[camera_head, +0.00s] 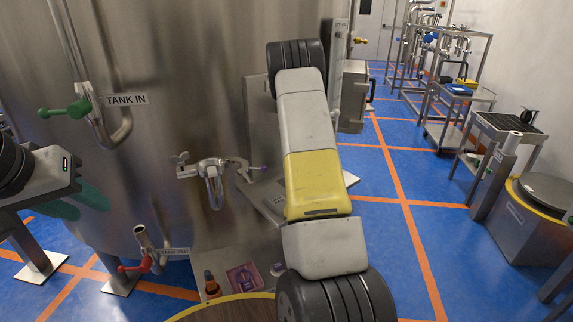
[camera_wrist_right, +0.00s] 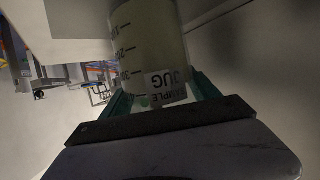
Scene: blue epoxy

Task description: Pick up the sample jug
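The sample jug (camera_wrist_right: 150,45) is a pale translucent vessel with scale marks and a label reading "SAMPLE JUG". In the head view I cannot make out the jug or the right gripper; my right arm fills the middle. My left gripper (camera_head: 75,207) is at the left, its green fingers apart and empty.
A large steel tank (camera_head: 180,80) with valves and pipes fills the left. Metal carts (camera_head: 461,95) and a lidded bin (camera_head: 515,235) line the right wall. The blue floor (camera_head: 390,250) is clear between.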

